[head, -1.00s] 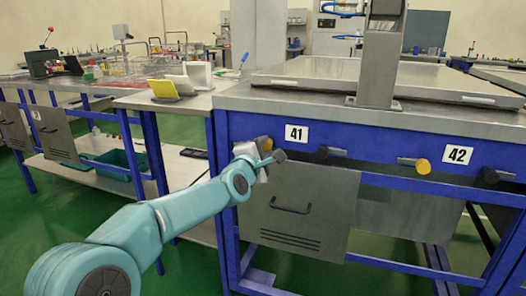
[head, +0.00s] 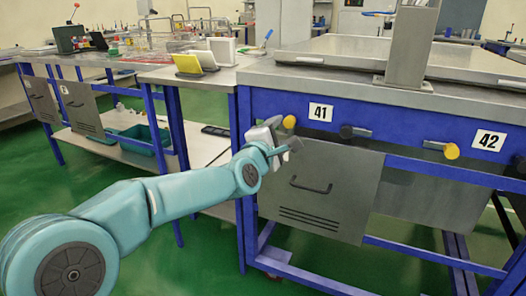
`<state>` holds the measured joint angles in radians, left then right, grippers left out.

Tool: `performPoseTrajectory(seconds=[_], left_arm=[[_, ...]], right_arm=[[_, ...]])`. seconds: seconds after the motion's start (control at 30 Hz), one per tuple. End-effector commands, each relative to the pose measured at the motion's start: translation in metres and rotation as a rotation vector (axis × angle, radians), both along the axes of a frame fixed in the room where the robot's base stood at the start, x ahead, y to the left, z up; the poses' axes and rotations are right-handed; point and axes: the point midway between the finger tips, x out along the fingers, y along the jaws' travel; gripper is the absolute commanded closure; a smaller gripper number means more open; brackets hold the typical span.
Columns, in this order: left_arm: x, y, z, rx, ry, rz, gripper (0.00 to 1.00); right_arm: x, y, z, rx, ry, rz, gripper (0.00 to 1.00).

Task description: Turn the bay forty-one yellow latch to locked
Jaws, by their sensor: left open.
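The yellow latch of bay forty-one (head: 289,122) is on the blue front rail, just left of the white label 41 (head: 320,112). Only its round yellow end shows clearly; my gripper hides the rest, so I cannot tell its angle. My left gripper (head: 281,143) is open, just below and left of the yellow end. I cannot tell whether it touches the latch. My right gripper is out of view.
A black-ended latch (head: 355,131) is right of label 41. Another yellow-ended latch (head: 440,148) is beside label 42 (head: 487,141). A grey panel with a handle (head: 318,190) hangs below the rail. Green floor (head: 200,255) is open at lower left.

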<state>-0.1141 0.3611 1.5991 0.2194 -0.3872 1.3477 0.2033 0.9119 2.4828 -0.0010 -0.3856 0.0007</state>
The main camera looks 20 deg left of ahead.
Motion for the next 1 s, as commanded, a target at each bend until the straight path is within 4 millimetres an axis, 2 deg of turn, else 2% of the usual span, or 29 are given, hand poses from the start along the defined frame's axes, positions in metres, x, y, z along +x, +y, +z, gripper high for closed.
performPoseTrajectory(seconds=[0.03, 0.2, 0.43, 0.6, 1.0], left_arm=[[-0.014, 0.001, 0.001, -0.001, 0.000, -0.001, 0.42], [-0.058, 0.002, 0.002, -0.002, -0.001, -0.001, 0.42], [-0.099, 0.003, 0.002, -0.002, -0.002, 0.000, 0.42], [-0.109, 0.003, 0.000, -0.002, 0.000, -0.001, 0.42], [-0.110, 0.003, 0.000, -0.002, 0.000, 0.000, 0.42]], right_arm=[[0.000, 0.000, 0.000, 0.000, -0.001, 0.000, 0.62], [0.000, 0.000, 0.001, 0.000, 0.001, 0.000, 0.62], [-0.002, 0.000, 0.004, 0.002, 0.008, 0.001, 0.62], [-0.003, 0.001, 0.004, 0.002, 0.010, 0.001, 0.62], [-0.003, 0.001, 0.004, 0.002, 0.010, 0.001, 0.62]])
